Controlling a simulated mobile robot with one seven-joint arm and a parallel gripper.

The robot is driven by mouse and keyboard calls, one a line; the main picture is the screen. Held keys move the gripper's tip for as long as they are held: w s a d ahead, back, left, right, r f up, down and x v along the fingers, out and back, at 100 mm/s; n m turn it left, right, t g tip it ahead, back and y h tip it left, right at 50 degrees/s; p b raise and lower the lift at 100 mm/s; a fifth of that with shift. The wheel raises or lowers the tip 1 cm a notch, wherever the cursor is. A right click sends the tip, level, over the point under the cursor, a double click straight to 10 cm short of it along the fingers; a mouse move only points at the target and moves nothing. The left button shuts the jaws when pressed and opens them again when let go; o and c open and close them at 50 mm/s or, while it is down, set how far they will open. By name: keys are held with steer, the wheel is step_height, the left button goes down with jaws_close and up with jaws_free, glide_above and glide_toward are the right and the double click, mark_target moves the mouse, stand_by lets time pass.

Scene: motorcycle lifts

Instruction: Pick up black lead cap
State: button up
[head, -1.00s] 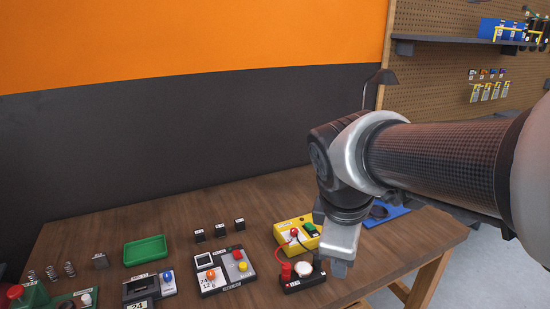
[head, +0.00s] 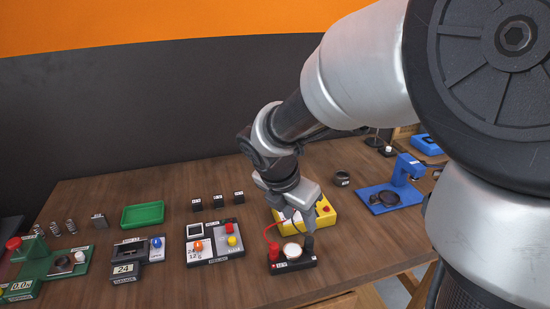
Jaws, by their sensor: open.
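A black cap (head: 309,245) stands upright at the right end of a black base (head: 293,265), which also carries a red cap (head: 273,252) and a round white disc (head: 291,252). I take the black one to be the black lead cap. My gripper (head: 304,226) is open and points down, just above and behind the black cap. Its fingers cover part of the yellow box (head: 326,211) behind. I cannot tell whether a fingertip touches the cap.
A red lead runs from the yellow box toward the base. A black panel with coloured knobs (head: 213,243) lies to the left, with a green tray (head: 143,215) farther left. A blue fixture (head: 390,195) stands right. Bare wood (head: 365,245) is right of the base.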

mark_target(309, 240)
steer(key=b+x, duration=0.2)
steer(key=x, duration=1.1)
steer(key=shift+d+f, duration=0.1)
steer(key=shift+d, duration=0.15)
jaws_close()
